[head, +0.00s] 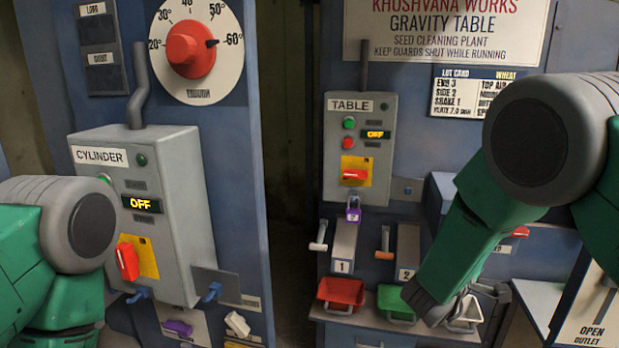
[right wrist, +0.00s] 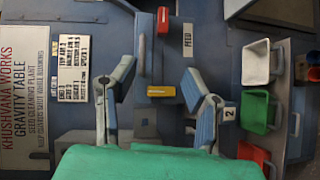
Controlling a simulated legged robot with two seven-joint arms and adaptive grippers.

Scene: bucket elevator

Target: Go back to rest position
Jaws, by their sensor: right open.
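My right gripper (right wrist: 157,75) is open, with its two fingers spread apart and nothing between them in the right wrist view. In the head view, my right arm reaches down from the right, and the gripper (head: 458,308) hangs by the white bin (head: 470,314), partly hidden by my forearm. I cannot tell whether it touches the bin. My left arm shows at the left edge of the head view, but its gripper is out of the picture.
The cylinder box (head: 165,210) and table box (head: 360,150) both read OFF. A red bin (head: 341,290) and green bin (head: 396,302) sit on the ledge under levers. A dark gap (head: 288,200) separates the two panels. The dial (head: 195,50) is at the upper left.

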